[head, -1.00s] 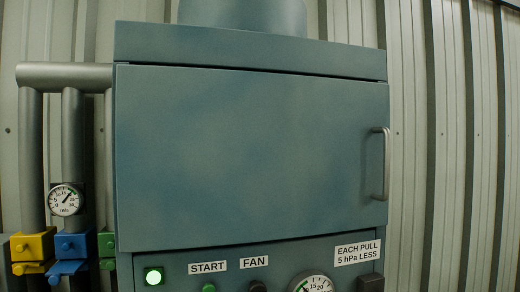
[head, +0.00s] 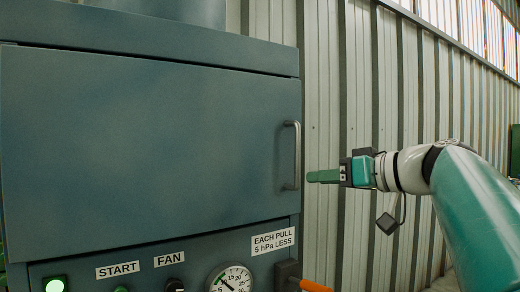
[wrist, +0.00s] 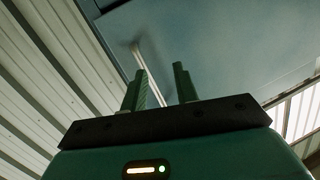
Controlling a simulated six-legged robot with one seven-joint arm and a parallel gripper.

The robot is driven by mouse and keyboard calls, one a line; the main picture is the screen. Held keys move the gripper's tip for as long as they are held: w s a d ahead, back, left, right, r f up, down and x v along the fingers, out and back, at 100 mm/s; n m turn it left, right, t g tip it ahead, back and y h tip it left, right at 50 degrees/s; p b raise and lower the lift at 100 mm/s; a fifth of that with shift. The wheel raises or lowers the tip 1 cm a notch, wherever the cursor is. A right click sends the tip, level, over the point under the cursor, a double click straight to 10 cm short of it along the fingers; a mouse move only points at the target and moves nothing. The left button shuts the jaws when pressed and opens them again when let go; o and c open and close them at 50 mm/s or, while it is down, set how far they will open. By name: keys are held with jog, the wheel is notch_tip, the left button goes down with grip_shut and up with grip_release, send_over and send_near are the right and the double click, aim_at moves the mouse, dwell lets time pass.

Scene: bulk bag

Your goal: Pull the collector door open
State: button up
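The collector door (head: 150,145) is a large blue-grey panel on the left of the head view, and it sits shut in its cabinet. Its vertical metal handle (head: 296,156) is at the door's right edge. My gripper (head: 310,177) is just right of the handle's lower part in the head view, pointing left at it. In the wrist view the two green fingers (wrist: 160,88) stand apart with a gap between them.
Below the door is a panel with START and FAN labels, a lit green lamp (head: 55,284), a dial gauge (head: 231,279) and an orange-handled part (head: 315,286) at the lower right. A corrugated wall (head: 345,90) stands behind.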

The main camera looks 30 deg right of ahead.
jog(key=s+d+r+n+t, duration=0.2)
jog(key=s+d+r, duration=0.15)
jog(key=r, duration=0.35)
jog(key=d+x, duration=0.1)
jog(key=x, duration=1.3)
jog(key=shift+f, duration=0.15)
jog(key=shift+w, duration=0.1)
grip_shut()
